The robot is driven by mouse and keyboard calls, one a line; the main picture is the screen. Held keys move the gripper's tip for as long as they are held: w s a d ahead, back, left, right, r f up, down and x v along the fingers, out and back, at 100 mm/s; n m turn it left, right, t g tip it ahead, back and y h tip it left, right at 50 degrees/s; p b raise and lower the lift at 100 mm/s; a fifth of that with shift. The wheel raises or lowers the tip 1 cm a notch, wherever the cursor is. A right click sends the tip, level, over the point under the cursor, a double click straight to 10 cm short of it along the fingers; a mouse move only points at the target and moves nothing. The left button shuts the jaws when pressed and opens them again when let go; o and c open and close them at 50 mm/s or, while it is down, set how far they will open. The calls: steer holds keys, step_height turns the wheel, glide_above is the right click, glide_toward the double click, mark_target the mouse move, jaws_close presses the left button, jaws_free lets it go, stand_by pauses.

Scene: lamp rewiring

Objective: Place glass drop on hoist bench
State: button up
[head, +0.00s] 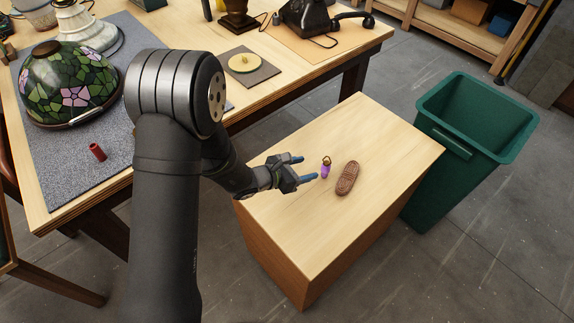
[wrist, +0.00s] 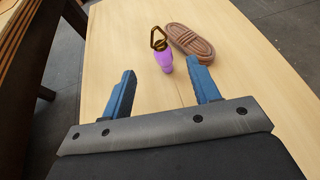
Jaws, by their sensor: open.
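The glass drop (head: 326,170) is a small purple piece with a brass-coloured loop on top. It rests on the light wooden top of the hoist bench (head: 300,225). In the wrist view the glass drop (wrist: 164,61) lies ahead of and between my fingertips, with its loop (wrist: 158,40) on the far side. My gripper (head: 308,167) is low over the bench top, left of the drop, with its blue fingers spread and nothing between them. The open gripper (wrist: 164,80) also shows in the wrist view. The drop appears apart from both fingers.
A green bin (head: 465,150) stands right of the bench. The large worktable holds a stained-glass shade (head: 70,85), a red cylinder (head: 97,152) and a black telephone (head: 308,18). The bench's near part is clear.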

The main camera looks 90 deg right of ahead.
steer(key=s+r+n+h, duration=0.2)
steer(key=s+n, duration=0.2)
steer(key=n, duration=0.4)
steer(key=m+t+h, duration=0.4)
steer(key=m+t, duration=0.7)
steer(key=m, duration=2.3)
glide_toward(327, 164)
steer(key=shift+y, duration=0.3)
steer(key=x, duration=0.6)
steer(key=shift+s+d+f, duration=0.15)
steer(key=shift+s+d, duration=0.05)
steer(key=shift+d, duration=0.2)
steer(key=shift+w+r+x, duration=0.1)
steer(key=shift+x, duration=1.25)
steer(key=shift+w+r+x, duration=0.1)
steer(key=shift+w+x, duration=0.05)
steer(key=shift+x, duration=1.2)
steer(key=shift+d, duration=0.1)
steer(key=shift+c, duration=0.3)
